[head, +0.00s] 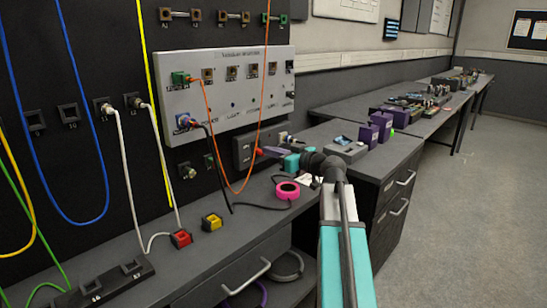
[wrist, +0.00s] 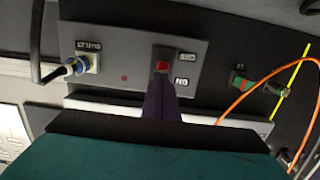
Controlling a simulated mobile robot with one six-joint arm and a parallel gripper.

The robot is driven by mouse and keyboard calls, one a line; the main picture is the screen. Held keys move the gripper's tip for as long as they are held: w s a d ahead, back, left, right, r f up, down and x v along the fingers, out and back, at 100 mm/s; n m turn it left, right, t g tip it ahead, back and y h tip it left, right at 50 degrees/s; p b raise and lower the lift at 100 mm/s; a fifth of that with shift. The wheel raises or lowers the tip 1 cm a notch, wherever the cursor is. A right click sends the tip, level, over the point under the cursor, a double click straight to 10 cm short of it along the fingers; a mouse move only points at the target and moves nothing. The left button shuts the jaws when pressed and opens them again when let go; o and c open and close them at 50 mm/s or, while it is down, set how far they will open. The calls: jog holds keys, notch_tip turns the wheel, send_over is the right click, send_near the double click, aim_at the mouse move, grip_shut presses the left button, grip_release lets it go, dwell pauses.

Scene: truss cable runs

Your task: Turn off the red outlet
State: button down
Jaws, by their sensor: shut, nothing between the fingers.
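The outlet is a dark grey plate (head: 246,150) on the back wall below the white panel. It also fills the upper middle of the wrist view (wrist: 130,52). A red button or rocker (wrist: 162,66) sits in a dark recess on it, with small labels beside it; a red spot (head: 259,152) shows at the plate in the head view. My gripper (head: 268,151) has its purple fingers shut and empty, pointing at the plate. In the wrist view the fingertips (wrist: 162,78) overlap the red part's lower edge; I cannot tell whether they touch it.
A blue-collared plug (wrist: 77,68) with a black cable sits in the plate. An orange cable (head: 222,178) loops close to my gripper. A pink tape roll (head: 287,190), a red block (head: 181,238) and a yellow block (head: 212,222) lie on the bench. Purple boxes (head: 368,134) stand at right.

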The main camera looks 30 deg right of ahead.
jog(key=shift+a+f+b, duration=0.1)
jog(key=shift+f+b, duration=0.35)
jog(key=shift+b, duration=0.1)
jog(key=shift+s+r, duration=0.1)
jog(key=shift+r, duration=0.05)
jog(key=r+p+v, duration=0.1)
jog(key=v, duration=1)
jog(key=shift+s+r, duration=0.2)
